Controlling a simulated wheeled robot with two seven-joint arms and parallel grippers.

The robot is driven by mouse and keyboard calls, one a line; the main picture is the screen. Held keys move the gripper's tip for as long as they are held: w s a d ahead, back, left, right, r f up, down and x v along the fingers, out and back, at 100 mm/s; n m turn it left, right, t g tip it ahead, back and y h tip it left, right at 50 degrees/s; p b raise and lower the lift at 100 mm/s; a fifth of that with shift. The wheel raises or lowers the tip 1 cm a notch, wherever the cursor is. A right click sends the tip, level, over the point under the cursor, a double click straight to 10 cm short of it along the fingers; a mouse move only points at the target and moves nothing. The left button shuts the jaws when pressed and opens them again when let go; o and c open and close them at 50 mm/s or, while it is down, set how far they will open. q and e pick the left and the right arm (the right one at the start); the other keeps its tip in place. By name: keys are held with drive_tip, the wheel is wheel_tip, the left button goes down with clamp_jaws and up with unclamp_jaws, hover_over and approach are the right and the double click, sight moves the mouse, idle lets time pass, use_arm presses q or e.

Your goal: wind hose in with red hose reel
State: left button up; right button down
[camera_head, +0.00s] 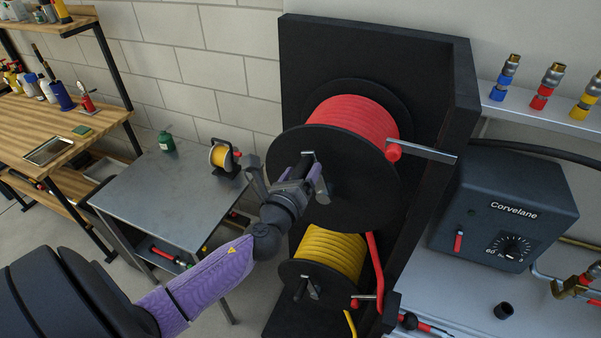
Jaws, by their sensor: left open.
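The red hose reel (352,185) is mounted on a tall black panel. Red hose (360,122) is wound on its drum between black discs. My left gripper (296,177) is in front of the reel's near disc. Its fingers are open around or beside a dark crank handle (301,166) at the disc; contact cannot be told. Part of the handle is hidden by the gripper. A length of red hose (374,262) hangs below the reel. My right gripper is not in view.
A yellow hose reel (332,252) sits directly below. A silver bar (428,153) with a red end juts out right of the red reel. A dark Corvelane box (503,212) stands on the right bench. A grey metal table (165,200) stands at left.

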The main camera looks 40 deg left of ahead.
use_arm(q)
drive_tip(key=b+v, duration=0.1)
drive_tip(key=v, duration=0.9)
idle(0.8)
